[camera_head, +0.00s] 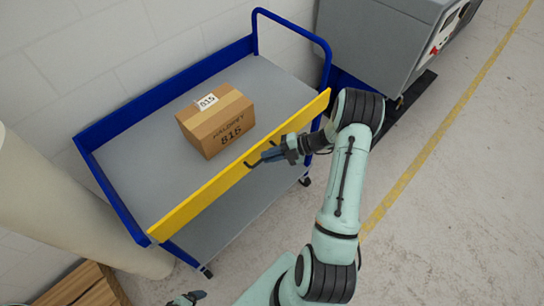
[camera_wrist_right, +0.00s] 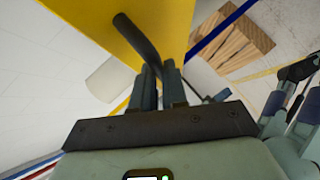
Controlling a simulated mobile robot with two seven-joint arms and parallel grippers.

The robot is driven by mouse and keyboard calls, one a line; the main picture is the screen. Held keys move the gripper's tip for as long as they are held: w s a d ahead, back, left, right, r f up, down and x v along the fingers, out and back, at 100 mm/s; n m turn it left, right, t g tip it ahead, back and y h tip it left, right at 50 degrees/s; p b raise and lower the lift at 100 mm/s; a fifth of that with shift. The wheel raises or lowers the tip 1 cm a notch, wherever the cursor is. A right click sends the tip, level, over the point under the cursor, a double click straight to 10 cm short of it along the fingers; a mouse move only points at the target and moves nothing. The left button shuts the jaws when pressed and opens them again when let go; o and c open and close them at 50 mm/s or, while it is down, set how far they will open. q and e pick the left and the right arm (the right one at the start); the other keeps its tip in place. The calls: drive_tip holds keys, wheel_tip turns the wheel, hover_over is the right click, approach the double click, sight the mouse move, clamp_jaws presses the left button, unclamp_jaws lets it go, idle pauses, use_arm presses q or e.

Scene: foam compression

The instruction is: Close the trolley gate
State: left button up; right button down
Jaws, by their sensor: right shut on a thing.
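The yellow gate (camera_head: 215,188) spans the long front side of the blue trolley (camera_head: 108,190), from its near left corner to the right end frame. It stands upright along the deck edge. Its dark handle (camera_head: 253,163) sticks out from the outer face and also shows in the right wrist view (camera_wrist_right: 138,38). My right gripper (camera_head: 277,154) is at the handle, with its fingers (camera_wrist_right: 160,75) shut on it. My left gripper (camera_head: 186,299) only just shows at the bottom edge of the head view, too cut off to read. Whether the gate is latched cannot be seen.
A grey machine (camera_head: 385,45) stands at the upper right. A pale column (camera_head: 60,200) and a wooden pallet (camera_head: 88,288) are at the left. Open floor lies at the right.

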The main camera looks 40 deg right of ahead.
drive_tip(key=shift+w+r, duration=0.55)
drive_tip(key=shift+w, duration=0.1)
drive_tip(key=c, duration=1.4)
unclamp_jaws()
drive_tip(key=shift+w, duration=0.1)
drive_tip(key=shift+c, duration=0.2)
drive_tip(key=shift+s+d+r, duration=0.1)
drive_tip(key=shift+s+d, duration=0.2)
drive_tip(key=shift+d, duration=0.1)
drive_tip(key=v, duration=1.2)
drive_tip(key=shift+s+d+b, duration=0.2)
drive_tip(key=shift+s+b, duration=0.1)
drive_tip(key=shift+s, duration=0.2)
